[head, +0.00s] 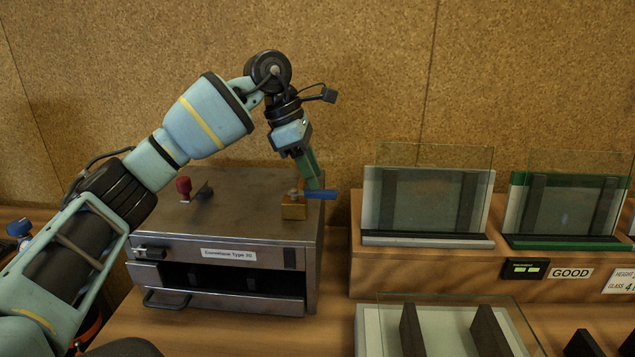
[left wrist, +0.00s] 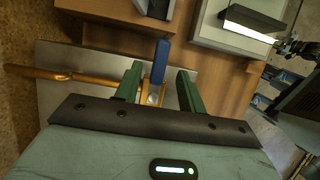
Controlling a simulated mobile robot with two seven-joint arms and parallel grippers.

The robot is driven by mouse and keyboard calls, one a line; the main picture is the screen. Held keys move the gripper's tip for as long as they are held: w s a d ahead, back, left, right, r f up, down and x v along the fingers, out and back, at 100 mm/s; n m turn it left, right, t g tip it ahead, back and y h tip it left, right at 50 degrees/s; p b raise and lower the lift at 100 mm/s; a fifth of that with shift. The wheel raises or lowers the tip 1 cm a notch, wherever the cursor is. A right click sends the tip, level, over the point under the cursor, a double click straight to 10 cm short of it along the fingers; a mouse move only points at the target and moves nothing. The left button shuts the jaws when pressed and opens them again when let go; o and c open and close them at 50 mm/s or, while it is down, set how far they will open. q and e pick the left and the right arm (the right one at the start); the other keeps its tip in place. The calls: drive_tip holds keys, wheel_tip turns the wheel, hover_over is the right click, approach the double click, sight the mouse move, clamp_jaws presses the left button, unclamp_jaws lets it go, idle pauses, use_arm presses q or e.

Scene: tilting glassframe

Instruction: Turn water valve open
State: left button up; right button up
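The water valve is a brass body (head: 293,207) with a blue lever handle (head: 320,194), at the right edge of the steel machine's top. The handle points right in the head view. The left wrist view shows the handle (left wrist: 161,58), the brass part (left wrist: 149,95) and a copper-coloured pipe (left wrist: 40,74). My left gripper (head: 311,182) reaches down over the valve. In the left wrist view its green fingers (left wrist: 158,85) are spread, one on each side of the valve, with gaps to the handle. My right gripper is not in view.
The steel machine (head: 230,228) has a red knob (head: 183,187) on top and an open slot in front. To the right stand glass panes in a white holder (head: 428,240) and a green holder (head: 570,243). A lower glass tray (head: 372,330) sits in front.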

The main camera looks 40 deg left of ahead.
sight(314, 195)
use_arm(q)
drive_tip(key=shift+x, duration=1.45)
clamp_jaws()
